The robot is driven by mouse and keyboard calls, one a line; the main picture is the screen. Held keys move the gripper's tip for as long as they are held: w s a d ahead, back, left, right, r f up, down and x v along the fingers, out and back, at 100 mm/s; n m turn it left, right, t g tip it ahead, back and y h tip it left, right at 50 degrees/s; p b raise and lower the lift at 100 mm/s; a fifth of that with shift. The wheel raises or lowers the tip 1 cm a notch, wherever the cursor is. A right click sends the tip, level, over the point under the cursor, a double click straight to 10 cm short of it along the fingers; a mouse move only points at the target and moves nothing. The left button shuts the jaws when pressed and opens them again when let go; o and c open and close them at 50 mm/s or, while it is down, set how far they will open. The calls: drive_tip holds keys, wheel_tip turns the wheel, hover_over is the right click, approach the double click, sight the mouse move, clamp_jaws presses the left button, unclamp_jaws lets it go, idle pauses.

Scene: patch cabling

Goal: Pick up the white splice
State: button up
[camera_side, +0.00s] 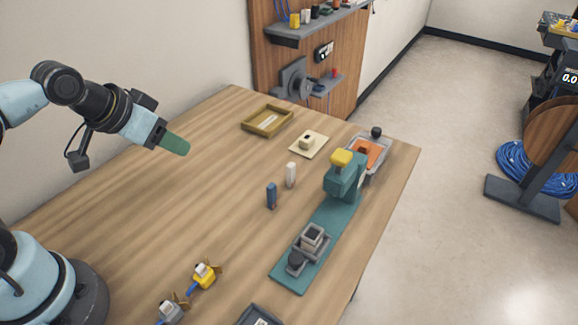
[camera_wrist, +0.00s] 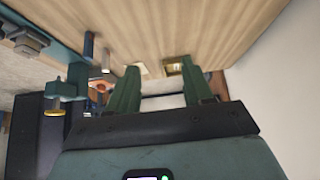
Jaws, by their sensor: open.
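The white splice (camera_side: 291,175) appears to be the small white cylinder standing upright near the middle of the table. It also shows small in the wrist view (camera_wrist: 106,60), left of my fingers. A similar blue cylinder (camera_side: 271,196) stands beside it, apart from it. My gripper (camera_side: 184,147) has green fingers and hangs above the left part of the table, well away from the white splice. In the wrist view my gripper (camera_wrist: 160,67) has its two fingers spread, with nothing between them.
A green press with a yellow knob (camera_side: 341,157) stands right of the cylinders. A wooden tray (camera_side: 248,129) and a cream pad (camera_side: 320,149) lie behind them. Yellow (camera_side: 204,276) and grey connectors lie at the front. The table's left-middle is clear.

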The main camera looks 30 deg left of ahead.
drive_tip(key=n+g+h, duration=0.5)
drive_tip(key=n+h, duration=0.5)
drive_tip(key=n, duration=0.5)
approach(291, 164)
drive_tip(key=v, duration=0.3)
wheel_tip(291, 164, down, 4)
drive_tip(key=w+a+n+g+h, duration=0.1)
drive_tip(key=w+n+g+h, duration=0.1)
drive_tip(key=w+n+h, duration=0.1)
drive_tip(key=x, duration=0.6)
drive_tip(key=shift+s+d+f, duration=0.1)
drive_tip(key=shift+s+d, duration=0.2)
drive_tip(key=shift+d, duration=0.1)
drive_tip(key=shift+s+x, duration=0.1)
drive_tip(key=shift+x, duration=1.2)
drive_tip(key=shift+s+x, duration=0.15)
drive_tip(key=shift+x, duration=1.15)
clamp_jaws()
